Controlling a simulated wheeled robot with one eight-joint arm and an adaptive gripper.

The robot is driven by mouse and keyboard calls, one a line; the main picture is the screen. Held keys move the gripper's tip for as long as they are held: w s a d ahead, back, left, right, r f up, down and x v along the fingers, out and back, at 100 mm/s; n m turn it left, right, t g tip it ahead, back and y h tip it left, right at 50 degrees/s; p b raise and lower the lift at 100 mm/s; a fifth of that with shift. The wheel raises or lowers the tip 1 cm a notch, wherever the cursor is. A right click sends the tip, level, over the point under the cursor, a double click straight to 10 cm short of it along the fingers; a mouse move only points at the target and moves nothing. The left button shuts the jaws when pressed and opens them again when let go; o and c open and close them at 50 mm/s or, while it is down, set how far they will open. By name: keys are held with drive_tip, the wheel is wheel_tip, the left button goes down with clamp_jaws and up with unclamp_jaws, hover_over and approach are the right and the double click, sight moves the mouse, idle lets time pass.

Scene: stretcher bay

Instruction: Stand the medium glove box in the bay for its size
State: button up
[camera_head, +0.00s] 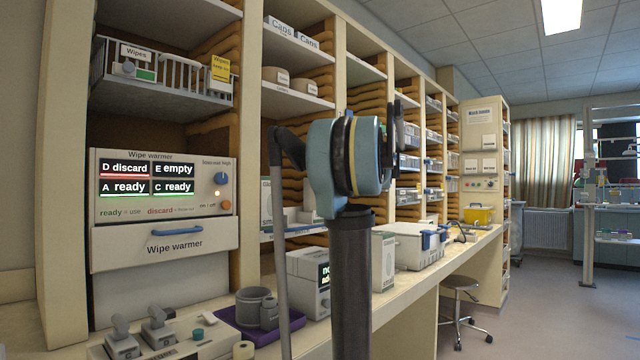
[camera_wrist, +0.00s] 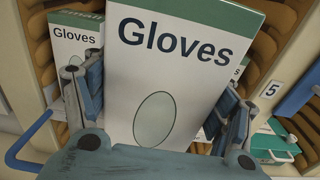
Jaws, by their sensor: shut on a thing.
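In the wrist view my gripper (camera_wrist: 155,98) has its fingers on both sides of a white glove box (camera_wrist: 185,85) and is shut on it. The box reads "Gloves", with a pale oval on its face and a green band along its top. Its size word is not readable here. A second glove box (camera_wrist: 77,42) with a green top, which seems to read "small", stands behind it on the left. A sliver of another green-and-white box (camera_wrist: 240,68) shows on the right. In the head view my arm hides the gripper and the held box.
A blue-edged shelf label "5" (camera_wrist: 272,88) and a green-and-white item (camera_wrist: 274,143) are at right in the wrist view. In the head view, a wipe warmer (camera_head: 165,200) is at left, and a purple tray (camera_head: 258,328) and white boxes stand along the counter (camera_head: 440,262).

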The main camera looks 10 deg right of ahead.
drive_tip(key=shift+a, duration=0.35)
drive_tip(key=shift+w+a, duration=0.1)
drive_tip(key=shift+w, duration=0.05)
drive_tip(key=shift+r+x, duration=0.4)
drive_tip(key=shift+x, duration=7.05)
wheel_tip(320, 180, down, 6)
drive_tip(key=shift+w+a, duration=0.25)
drive_tip(key=shift+a, duration=0.1)
drive_tip(key=shift+s+d, duration=0.1)
drive_tip(key=shift+s, duration=0.05)
drive_tip(key=shift+f, duration=0.6)
drive_tip(key=o, duration=1.5)
drive_tip(key=shift+c, duration=0.2)
